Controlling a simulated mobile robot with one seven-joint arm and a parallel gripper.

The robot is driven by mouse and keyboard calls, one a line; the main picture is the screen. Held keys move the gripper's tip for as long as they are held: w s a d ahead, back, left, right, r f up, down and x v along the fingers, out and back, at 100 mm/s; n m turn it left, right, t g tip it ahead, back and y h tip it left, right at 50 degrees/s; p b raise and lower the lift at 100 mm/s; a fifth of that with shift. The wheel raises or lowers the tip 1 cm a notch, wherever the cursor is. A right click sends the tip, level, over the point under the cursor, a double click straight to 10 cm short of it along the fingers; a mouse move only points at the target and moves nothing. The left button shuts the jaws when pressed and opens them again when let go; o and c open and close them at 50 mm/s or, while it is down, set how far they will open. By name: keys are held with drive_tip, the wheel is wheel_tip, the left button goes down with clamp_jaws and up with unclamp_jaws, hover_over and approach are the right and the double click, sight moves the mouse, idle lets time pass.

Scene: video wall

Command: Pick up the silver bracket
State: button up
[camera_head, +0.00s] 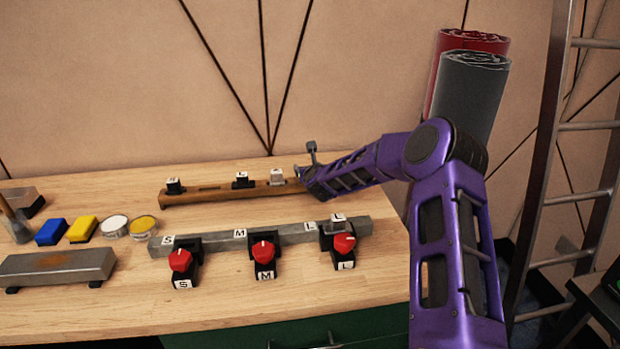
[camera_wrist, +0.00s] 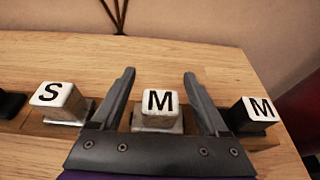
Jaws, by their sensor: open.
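My gripper (camera_wrist: 158,78) is open, and its two dark fingers stand on either side of a silver bracket (camera_wrist: 158,125) topped by a white block marked M. I see a gap on both sides of the block, so the fingers look apart from it. In the head view my gripper (camera_head: 306,172) is at the right end of the brown rail (camera_head: 210,195) and hides this bracket. Another silver bracket (camera_wrist: 62,118), with a block marked S, sits to its left; it also shows in the head view (camera_head: 277,180).
A black bracket (camera_wrist: 252,122) marked M is close right of my gripper. More black brackets (camera_head: 173,187) sit on the rail. A grey rail (camera_head: 215,241) with red-knobbed clamps (camera_head: 264,253) lies in front. Rolls (camera_head: 470,95) and a ladder (camera_head: 535,150) stand at right.

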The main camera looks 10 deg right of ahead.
clamp_jaws()
idle(0.4)
drive_tip(key=shift+r, duration=0.1)
wheel_tip(320, 180, up, 10)
drive_tip(key=p, duration=0.1)
idle(0.4)
idle(0.4)
idle(0.3)
